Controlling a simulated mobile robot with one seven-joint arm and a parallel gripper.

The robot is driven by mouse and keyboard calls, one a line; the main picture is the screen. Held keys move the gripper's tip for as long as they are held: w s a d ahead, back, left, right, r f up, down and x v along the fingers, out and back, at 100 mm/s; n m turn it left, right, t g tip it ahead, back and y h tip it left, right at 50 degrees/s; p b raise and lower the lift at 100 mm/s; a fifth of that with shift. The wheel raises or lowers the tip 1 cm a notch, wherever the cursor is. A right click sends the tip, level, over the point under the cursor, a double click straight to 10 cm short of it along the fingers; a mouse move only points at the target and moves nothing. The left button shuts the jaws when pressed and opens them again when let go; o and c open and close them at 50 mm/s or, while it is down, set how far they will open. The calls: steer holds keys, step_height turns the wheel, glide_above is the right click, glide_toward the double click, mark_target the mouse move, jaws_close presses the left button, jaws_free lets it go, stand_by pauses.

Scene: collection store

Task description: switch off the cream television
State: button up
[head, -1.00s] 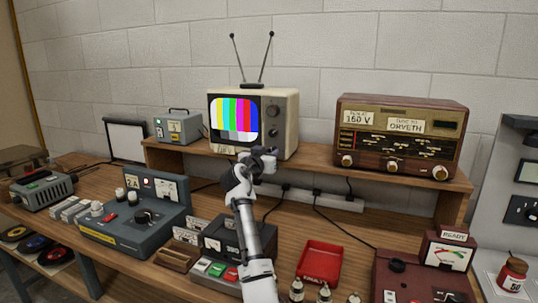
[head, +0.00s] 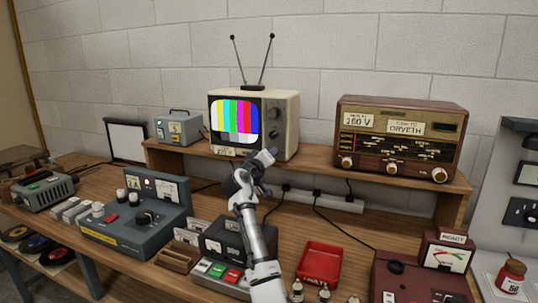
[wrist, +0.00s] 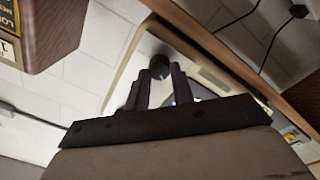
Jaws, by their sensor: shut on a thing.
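The cream television (head: 287,122) stands on the wooden shelf, its screen (head: 235,120) lit with colour bars. Dark knobs (head: 273,113) run down the panel right of the screen. My gripper (head: 270,156) is in front of the lower right of the television and hides the bottom of that panel. In the wrist view its fingers (wrist: 161,76) are shut on a round dark knob (wrist: 160,63) at their tips. The knob's marks and the exact contact are too dark to tell.
A brown radio (head: 400,130) stands right of the television and also shows in the wrist view (wrist: 55,32). A grey box (head: 180,128) is to the left. Below my arm are a red tray (head: 319,262), a blue-grey control unit (head: 140,222) and several small items.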

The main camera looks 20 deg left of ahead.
steer(key=shift+f+n+y+p, duration=0.15)
steer(key=shift+n+p, duration=0.5)
steer(key=shift+n, duration=1.05)
steer(key=shift+n+y+p, duration=0.15)
steer(key=shift+n+p, duration=0.45)
steer(key=shift+n, duration=1.1)
steer(key=o, duration=1)
steer(key=shift+s, duration=0.15)
steer(key=s+b, duration=0.5)
steer(key=s, duration=0.8)
steer(key=shift+s+a+f, duration=0.25)
steer(key=shift+s+a, duration=0.05)
